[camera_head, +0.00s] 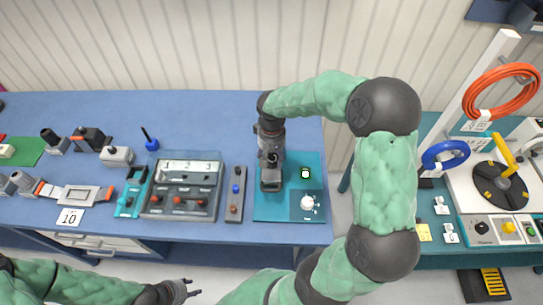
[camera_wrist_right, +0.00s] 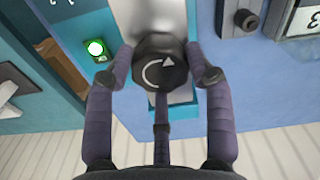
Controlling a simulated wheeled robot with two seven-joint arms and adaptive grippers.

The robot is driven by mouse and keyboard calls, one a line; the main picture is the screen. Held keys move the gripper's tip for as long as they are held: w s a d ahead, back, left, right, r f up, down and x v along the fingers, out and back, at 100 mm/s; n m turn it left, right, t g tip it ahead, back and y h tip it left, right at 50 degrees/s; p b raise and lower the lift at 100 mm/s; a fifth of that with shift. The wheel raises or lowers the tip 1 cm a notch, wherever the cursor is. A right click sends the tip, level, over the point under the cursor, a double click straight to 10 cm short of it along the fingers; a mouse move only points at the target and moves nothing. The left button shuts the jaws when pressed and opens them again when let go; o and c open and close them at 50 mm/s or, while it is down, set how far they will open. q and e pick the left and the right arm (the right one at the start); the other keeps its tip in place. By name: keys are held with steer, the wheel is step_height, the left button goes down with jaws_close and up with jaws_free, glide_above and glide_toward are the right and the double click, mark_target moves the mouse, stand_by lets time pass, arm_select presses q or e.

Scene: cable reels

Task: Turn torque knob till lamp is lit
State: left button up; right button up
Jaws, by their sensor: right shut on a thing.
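The black torque knob (camera_wrist_right: 160,62) with a white curved arrow sits on a grey metal plate in the right wrist view. My right gripper (camera_wrist_right: 163,78) is shut on it, with fingers at both sides and one at its lower edge. In the head view, my right gripper (camera_head: 270,183) points down over the left part of the teal panel (camera_head: 290,160) and hides the knob. The lamp (camera_wrist_right: 96,48) glows white-green, to the left of the knob; the head view also shows the lamp (camera_head: 305,174) bright. My left gripper (camera_head: 186,289) is open and empty in front of the table.
A narrow button strip (camera_head: 235,195) and a grey counter box (camera_head: 182,185) stand left of the panel. A gap separates this blue table from the reel bench (camera_head: 460,195).

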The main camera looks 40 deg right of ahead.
steer(key=o, duration=1.2)
steer(key=shift+s+a+f, duration=0.1)
steer(key=shift+s+f, duration=0.1)
steer(key=shift+s, duration=0.05)
steer(key=shift+c, duration=0.2)
steer(key=shift+r, duration=0.1)
steer(key=shift+w, duration=0.15)
steer(key=shift+r, duration=0.25)
step_height(320, 180, up, 12)
steer(key=shift+f, duration=0.25)
